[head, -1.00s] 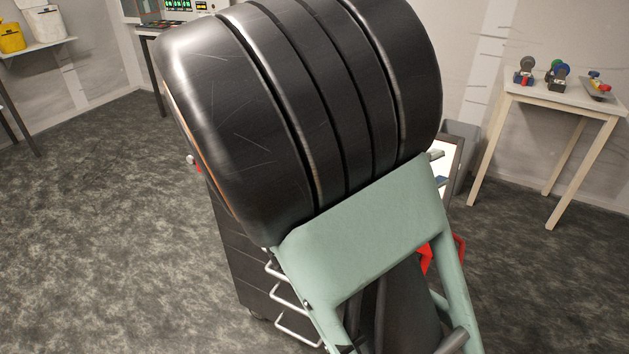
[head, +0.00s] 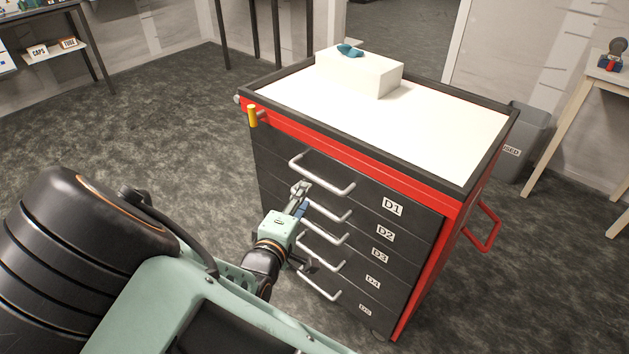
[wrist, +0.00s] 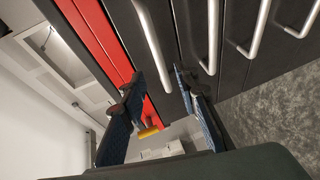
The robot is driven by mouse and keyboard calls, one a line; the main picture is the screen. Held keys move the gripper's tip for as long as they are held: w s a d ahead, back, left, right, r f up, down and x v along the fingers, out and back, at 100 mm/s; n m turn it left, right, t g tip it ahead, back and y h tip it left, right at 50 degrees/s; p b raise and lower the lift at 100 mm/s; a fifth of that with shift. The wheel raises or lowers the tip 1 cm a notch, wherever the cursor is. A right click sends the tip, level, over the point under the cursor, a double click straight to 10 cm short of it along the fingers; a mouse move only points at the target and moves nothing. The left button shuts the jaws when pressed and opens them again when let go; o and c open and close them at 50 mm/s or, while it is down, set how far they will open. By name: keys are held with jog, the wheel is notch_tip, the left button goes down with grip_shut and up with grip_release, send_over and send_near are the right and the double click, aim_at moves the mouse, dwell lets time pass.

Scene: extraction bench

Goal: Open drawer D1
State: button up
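Drawer D1 (head: 375,188) is the top dark drawer of a red and black cabinet, and it looks shut. Its pale bar handle (head: 322,182) also shows in the wrist view (wrist: 150,40). My gripper (head: 302,192) is in front of the cabinet, close to the left part of the D1 handle and above the D2 handle (head: 328,212). In the wrist view my gripper (wrist: 159,78) is open, its two blue-padded fingers apart. The D1 handle appears in line with the gap between them. Nothing is gripped, and I cannot tell whether the fingers touch the handle.
Drawers D2 to D5 lie below with similar handles close together. A yellow part (head: 252,115) sticks out at the cabinet's upper left corner. A white box (head: 360,75) stands on the cabinet top. A grey bin (head: 525,140) stands behind to the right. Floor at left is clear.

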aim_at(314, 180)
jog(key=x, duration=0.9)
jog(key=shift+w+d+r+b, duration=0.1)
jog(key=shift+w+d+b, duration=0.05)
jog(key=shift+w+b, duration=0.25)
grip_shut()
